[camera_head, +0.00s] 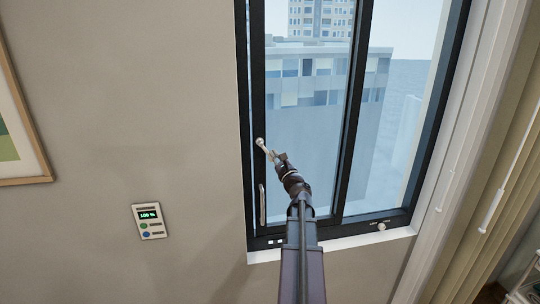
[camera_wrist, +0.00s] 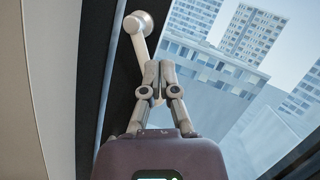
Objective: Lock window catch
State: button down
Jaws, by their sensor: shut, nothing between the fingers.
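The window catch (camera_head: 260,143) is a small silvery lever with a round pivot on the dark left frame of the window. In the wrist view the catch (camera_wrist: 137,24) runs from its round knob at the top down behind my fingers, so its lower end is partly hidden. My gripper (camera_head: 277,158) is at the lower right of the catch in the head view. In the wrist view my gripper (camera_wrist: 158,66) is shut with its fingertips together, right at the catch's lever. I cannot tell whether they touch it. Nothing is between the fingers.
A vertical pull handle (camera_head: 262,205) sits lower on the same frame. A round knob (camera_head: 381,226) is on the bottom rail. A wall panel (camera_head: 149,221) reading 100 % and a framed picture (camera_head: 20,130) are at the left. A curtain (camera_head: 505,150) hangs at the right.

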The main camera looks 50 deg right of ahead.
jog(key=s+d+f+n+g+y+p, duration=0.1)
jog(key=s+n+y+p, duration=0.4)
jog(key=s+n, duration=0.5)
jog(key=shift+s+d+n+g+y+p, duration=0.45)
jog(key=shift+n+g+y, duration=0.45)
jog(key=shift+n, duration=3.2)
jog(key=shift+w+d, duration=0.1)
jog(key=shift+w, duration=0.1)
jog(key=shift+w+a+f+b, duration=0.2)
jog(key=shift+w+a+b, duration=0.1)
jog(key=shift+w, duration=1.85)
jog(key=shift+w+a+f+b, duration=0.2)
jog(key=shift+w+a, duration=0.15)
jog(key=shift+w, duration=1.75)
jog(key=shift+w+a+f+b, duration=0.2)
jog(key=shift+w+a+b, duration=0.1)
jog(key=shift+w, duration=1.85)
jog(key=shift+f, duration=0.1)
